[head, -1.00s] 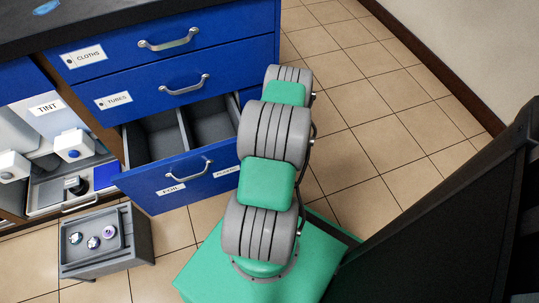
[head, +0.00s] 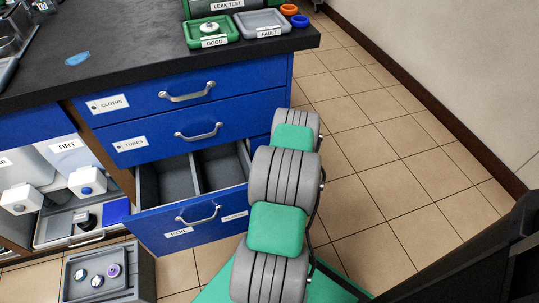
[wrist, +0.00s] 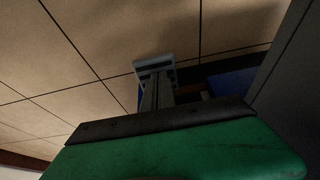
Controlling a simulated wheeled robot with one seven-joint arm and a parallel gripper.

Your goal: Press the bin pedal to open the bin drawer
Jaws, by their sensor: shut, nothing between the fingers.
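The lowest blue drawer (head: 150,231) of the cabinet stands pulled out in the head view. Its inside shows two grey compartments, and its front bears two labels, the left one reading FOIL. In the wrist view my gripper (wrist: 158,88) is shut and empty, its fingers pointing away from the green hand. A small pale plate with a dark stripe (wrist: 153,65) shows at the fingertips; I cannot tell if it is the pedal or if they touch. My arm hides my gripper in the head view. No pedal is clearly seen there.
Two shut drawers, CLOTHS (head: 190,93) and TUBES (head: 160,137), sit above. A low grey stand (head: 140,272) with small round parts is at bottom left. The black worktop (head: 130,65) holds a green tray (head: 196,38) and grey tray (head: 255,29). Tiled floor (head: 400,150) is clear at right.

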